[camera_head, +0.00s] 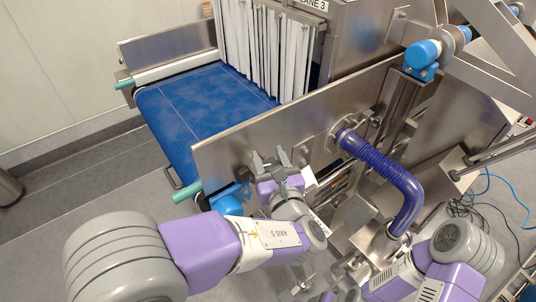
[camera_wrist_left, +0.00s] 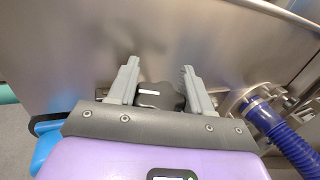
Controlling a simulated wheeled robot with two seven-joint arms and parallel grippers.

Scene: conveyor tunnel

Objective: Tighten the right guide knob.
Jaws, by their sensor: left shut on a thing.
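The guide knob (camera_wrist_left: 165,96), black and lobed with a white mark, sits against the steel guide plate (camera_wrist_left: 70,40) in the left wrist view. My left gripper (camera_wrist_left: 160,67) has one finger on each side of it and is shut on it. In the head view my left gripper (camera_head: 271,160) is at the near face of the long steel guide plate (camera_head: 300,128). There its fingers and wrist hide most of the knob. My right arm shows at the lower right, but its gripper is out of view.
A ribbed blue-purple hose (camera_head: 390,170) bends down just right of my left gripper. The blue belt (camera_head: 200,105) runs behind the plate to white strip curtains (camera_head: 262,45). A blue block (camera_head: 228,198) and a green roller end (camera_head: 188,194) are close on the left.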

